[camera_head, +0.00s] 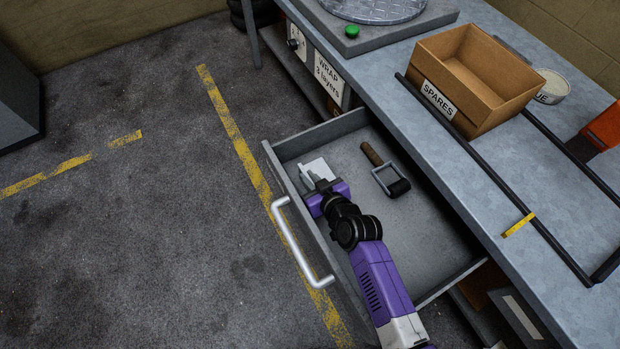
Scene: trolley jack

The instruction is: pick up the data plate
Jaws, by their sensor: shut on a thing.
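The data plate (316,166) is a small pale, flat piece at the front left of the open drawer (420,235). My gripper (318,181) is inside the drawer area and shut on the plate's near part. The fingers and purple gripper body cover part of the plate. I cannot tell whether the plate touches the drawer floor or is slightly above it.
A roller with a wooden handle (390,172) lies in the drawer right of the plate. The drawer handle (295,245) faces the floor. Above, the workbench (420,95) carries a SPARES box (480,80), black rails and a round turntable (372,5). The drawer's right part is clear.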

